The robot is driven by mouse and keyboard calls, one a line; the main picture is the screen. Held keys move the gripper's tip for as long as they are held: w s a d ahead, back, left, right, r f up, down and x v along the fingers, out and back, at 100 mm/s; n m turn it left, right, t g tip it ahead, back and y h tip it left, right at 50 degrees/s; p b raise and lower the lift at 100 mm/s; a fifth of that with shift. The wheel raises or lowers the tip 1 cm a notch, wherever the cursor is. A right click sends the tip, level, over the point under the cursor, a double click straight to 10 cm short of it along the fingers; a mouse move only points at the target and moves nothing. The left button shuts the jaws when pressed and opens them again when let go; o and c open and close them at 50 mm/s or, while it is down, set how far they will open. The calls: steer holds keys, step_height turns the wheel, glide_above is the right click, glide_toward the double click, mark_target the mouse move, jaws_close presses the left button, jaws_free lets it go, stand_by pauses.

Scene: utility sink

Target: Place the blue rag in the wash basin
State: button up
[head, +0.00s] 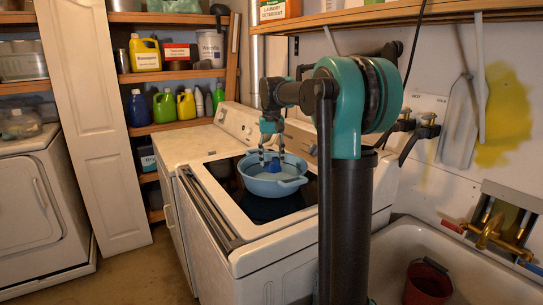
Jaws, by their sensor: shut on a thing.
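A light blue wash basin (270,185) with a side handle sits on the dark top of the white appliance in the middle of the head view. My gripper (272,158) points down over the basin, with its fingertips inside the rim. It is shut on a small, darker blue rag (273,166), which shows between and below the fingers. The rag is inside the basin's outline. I cannot tell whether it touches the basin's floor.
A white sink (463,270) with a dark red bucket (428,282) in it and a brass faucet (490,232) is at the right. Shelves (178,75) with bottles stand behind at the left. A white door panel (95,120) leans beside them.

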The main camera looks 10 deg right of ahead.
steer(key=o, duration=1.2)
steer(key=shift+r, duration=3.55)
